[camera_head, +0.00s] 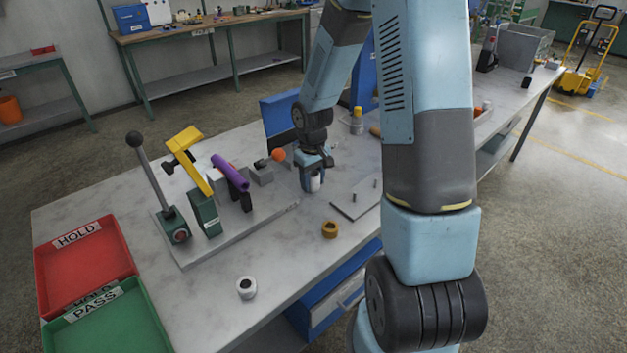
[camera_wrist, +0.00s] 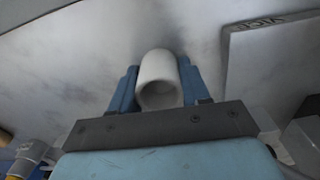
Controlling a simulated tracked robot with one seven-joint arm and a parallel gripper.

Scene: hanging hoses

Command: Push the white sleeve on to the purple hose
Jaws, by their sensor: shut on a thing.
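My gripper (camera_head: 312,183) is shut on a white sleeve (camera_wrist: 158,68). In the wrist view the sleeve sits between my blue fingers, its open bore facing the camera. In the head view the gripper points down at the table, to the right of the fixture, and the sleeve (camera_head: 316,182) shows only in part. The purple hose (camera_head: 231,172) is a short tilted tube on a dark holder, left of my gripper and clearly apart from it. The hose does not show in the wrist view.
The hose's grey base plate (camera_head: 240,232) also bears a yellow-handled device (camera_head: 190,160) and a black-knobbed lever (camera_head: 152,175). A second white ring (camera_head: 246,287) and a brown ring (camera_head: 330,229) lie in front. Red (camera_head: 42,278) and green (camera_head: 140,330) trays stand left. A grey plate (camera_head: 352,205) lies right.

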